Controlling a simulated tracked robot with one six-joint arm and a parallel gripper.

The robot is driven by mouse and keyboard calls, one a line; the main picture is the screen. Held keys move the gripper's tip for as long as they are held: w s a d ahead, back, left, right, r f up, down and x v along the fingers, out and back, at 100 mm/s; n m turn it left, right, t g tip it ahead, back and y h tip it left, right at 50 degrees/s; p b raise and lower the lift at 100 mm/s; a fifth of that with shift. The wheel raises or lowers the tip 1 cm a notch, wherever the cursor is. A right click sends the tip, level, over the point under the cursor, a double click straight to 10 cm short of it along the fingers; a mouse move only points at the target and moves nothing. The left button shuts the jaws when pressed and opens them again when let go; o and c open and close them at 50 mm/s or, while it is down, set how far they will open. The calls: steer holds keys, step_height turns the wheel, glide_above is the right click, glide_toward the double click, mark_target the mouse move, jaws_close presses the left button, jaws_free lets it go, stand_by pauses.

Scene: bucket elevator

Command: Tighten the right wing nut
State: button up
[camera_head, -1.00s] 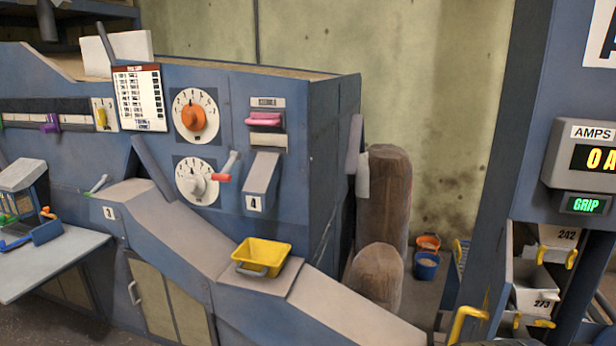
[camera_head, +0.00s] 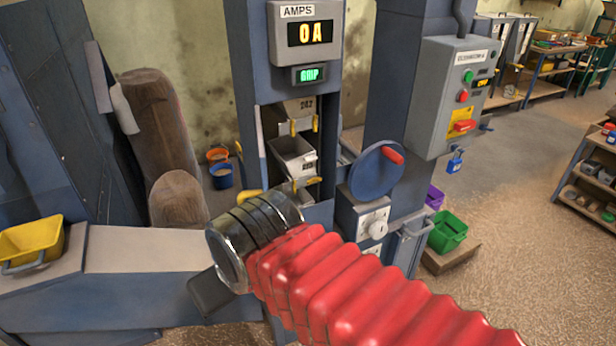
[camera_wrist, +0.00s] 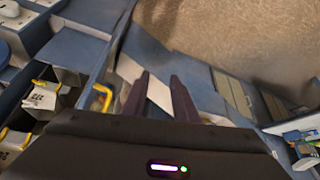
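My gripper (camera_wrist: 160,92) shows in the wrist view as two dark fingers, apart, with nothing clearly held between them. In the head view my arm hides part of the machine's lower front. The open elevator leg holds pale buckets (camera_head: 293,157) with yellow fittings (camera_head: 292,127) at their sides. These fittings may be wing nuts, but they are too small to tell. In the wrist view, buckets (camera_wrist: 42,96) with yellow parts lie at the left, and a yellow bar (camera_wrist: 103,97) stands left of my fingers. My gripper touches none of these visibly.
An AMPS display (camera_head: 310,33) reads 0 A above the opening. A blue disc with a red handle (camera_head: 377,171) and a grey control box (camera_head: 452,95) stand to the right. A yellow tray (camera_head: 32,243) is at the left. Open floor (camera_head: 540,200) lies at the right.

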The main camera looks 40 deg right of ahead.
steer(key=d+f+n+h, duration=0.1)
steer(key=d+f+h, duration=0.1)
steer(key=d+f, duration=0.95)
steer(key=d+f+n+t+h, duration=0.15)
steer(key=d+f, duration=0.55)
steer(key=d, duration=1)
steer(key=d+f+n+h, duration=0.1)
steer(key=d+f+h, duration=0.1)
steer(key=d+f, duration=0.95)
steer(key=w+r+n+t, duration=0.4)
steer(key=r+n+t, duration=0.1)
steer(key=r, duration=0.3)
steer(key=w+r+n+t, duration=0.5)
steer(key=r+n, duration=0.1)
steer(key=r, duration=0.2)
steer(key=shift+w+a+r, duration=0.2)
steer(key=shift+a, duration=0.25)
steer(key=shift+n+y, duration=0.25)
steer(key=shift+w, duration=0.15)
